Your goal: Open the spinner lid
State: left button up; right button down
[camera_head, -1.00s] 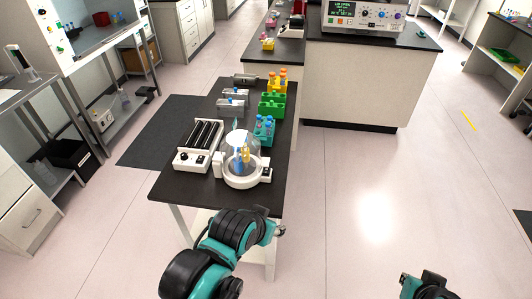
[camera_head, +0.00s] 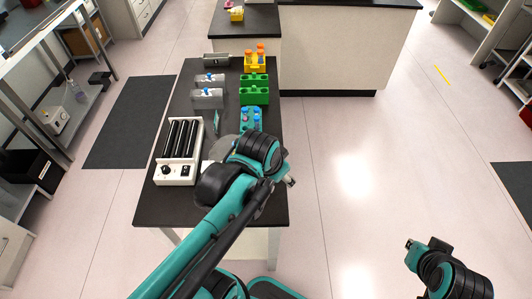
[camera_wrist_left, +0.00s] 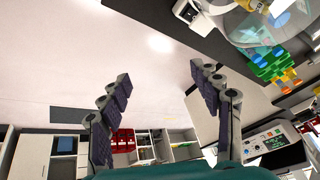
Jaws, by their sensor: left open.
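The spinner has a clear dome lid (camera_wrist_left: 252,28), which shows at the upper right of the left wrist view with a white block (camera_wrist_left: 190,12) at its edge. The lid appears down over the spinner. In the head view my left arm hides most of the spinner; only a pale part of it (camera_head: 222,148) shows. My left gripper (camera_wrist_left: 160,76) is open and empty, its fingers spread beside the spinner and apart from the lid. In the head view its tip (camera_head: 289,181) is at the table's right edge. My right gripper (camera_head: 413,247) is over open floor; its fingers are unclear.
The black table (camera_head: 149,207) carries a white roller device (camera_head: 176,174) left of the spinner. Behind stand a teal rack (camera_head: 251,120), green racks (camera_head: 254,92), a yellow rack (camera_head: 255,66) and grey blocks (camera_head: 207,98). The floor to the right is clear.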

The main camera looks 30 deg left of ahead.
pick_arm(q)
jog(key=w+a+f+m+g+p, duration=0.1)
jog(key=w+a+m, duration=0.1)
jog(key=a+m, duration=0.1)
jog(key=w+a+f+m+g+p, duration=0.2)
jog(key=w+a, duration=0.1)
jog(key=w+a+f+m+g+p, duration=0.1)
jog(key=w+a+m+g+p, duration=0.1)
jog(key=w+a+m, duration=0.1)
jog(key=shift+w+a+f+m, duration=0.1)
jog(key=shift+a+f+m, duration=0.05)
jog(key=shift+a+m, duration=0.15)
notch_tip(320, 180, down, 8)
jog(key=shift+d+r+b, duration=0.1)
jog(key=shift+r+b, duration=0.05)
jog(key=shift+b, duration=1)
grip_shut()
jog(key=shift+r, duration=0.15)
